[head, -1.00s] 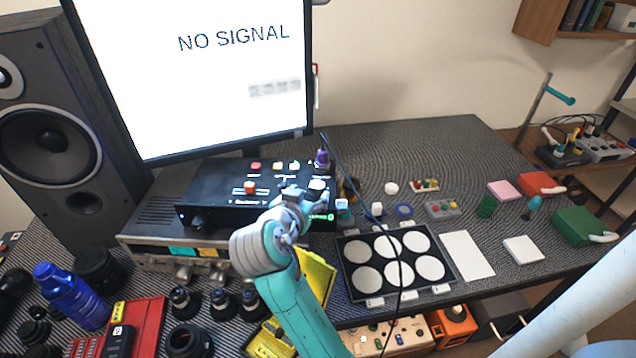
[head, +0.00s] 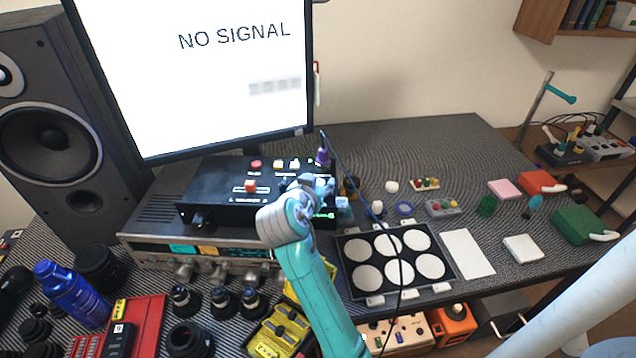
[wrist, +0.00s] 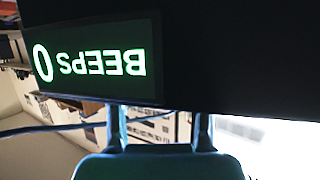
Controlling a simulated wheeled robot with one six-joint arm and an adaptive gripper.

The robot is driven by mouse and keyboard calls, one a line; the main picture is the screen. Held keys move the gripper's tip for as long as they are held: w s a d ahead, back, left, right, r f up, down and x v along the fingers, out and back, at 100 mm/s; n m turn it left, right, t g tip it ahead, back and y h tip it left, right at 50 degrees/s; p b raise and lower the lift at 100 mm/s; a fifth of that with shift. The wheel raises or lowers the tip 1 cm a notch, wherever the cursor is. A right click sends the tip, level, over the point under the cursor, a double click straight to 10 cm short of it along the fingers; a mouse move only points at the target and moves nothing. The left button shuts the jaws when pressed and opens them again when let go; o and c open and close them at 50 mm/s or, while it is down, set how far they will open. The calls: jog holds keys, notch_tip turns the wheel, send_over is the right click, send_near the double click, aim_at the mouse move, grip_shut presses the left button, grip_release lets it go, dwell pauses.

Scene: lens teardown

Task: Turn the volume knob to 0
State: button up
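A black control box (head: 215,182) stands on the silver receiver below the monitor. It carries a red knob or button (head: 250,186), small buttons along the back and a small green-lit display (head: 323,215). In the wrist view the display (wrist: 90,62) is upside down and reads "BEEPS 0". My gripper (head: 318,184) is over the box's right end and covers that part of its top. In the wrist view its two fingers stand apart, with no object seen between them; their tips are hidden by the dark box. I cannot make out the volume knob; it may be behind my gripper.
The receiver (head: 150,225) has several front knobs. A purple-topped plug with a cable (head: 323,157) stands at the box's back right corner. A tray of white discs (head: 350,262) lies to the right. The monitor (head: 200,110) rises behind the box.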

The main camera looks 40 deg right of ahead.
jog(key=c, duration=0.6)
jog(key=shift+c, duration=0.2)
